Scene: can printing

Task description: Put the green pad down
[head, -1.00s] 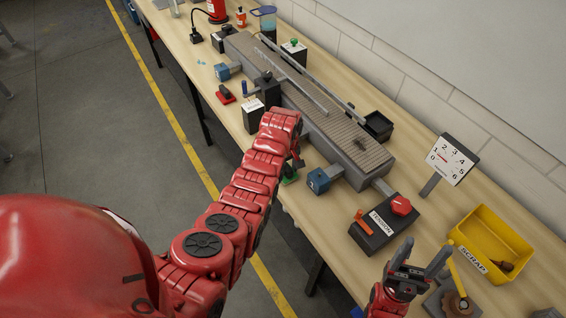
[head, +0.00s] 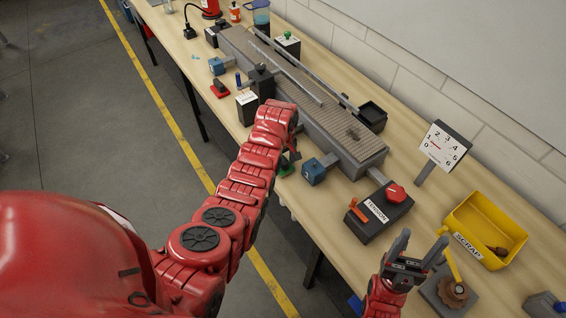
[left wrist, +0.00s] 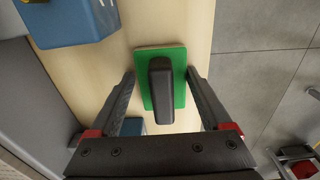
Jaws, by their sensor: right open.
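The green pad (left wrist: 178,62) with its black handle (left wrist: 161,90) shows in the left wrist view, flat on the wooden table near its edge. In the head view only a bit of the green pad (head: 284,167) shows beside my left arm. My left gripper (left wrist: 160,85) is open, its fingers spread on both sides of the pad, with clear gaps to the handle. In the head view it is mostly hidden by its own arm. My right gripper (head: 420,249) is open and empty at the front right, near the tension box.
The conveyor (head: 335,130) runs along the table behind the pad. A blue block (head: 313,172) stands close to the right of the pad. The tension box (head: 378,212), yellow scrap bin (head: 487,232) and dial (head: 445,146) are further right. The table edge is close to the pad.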

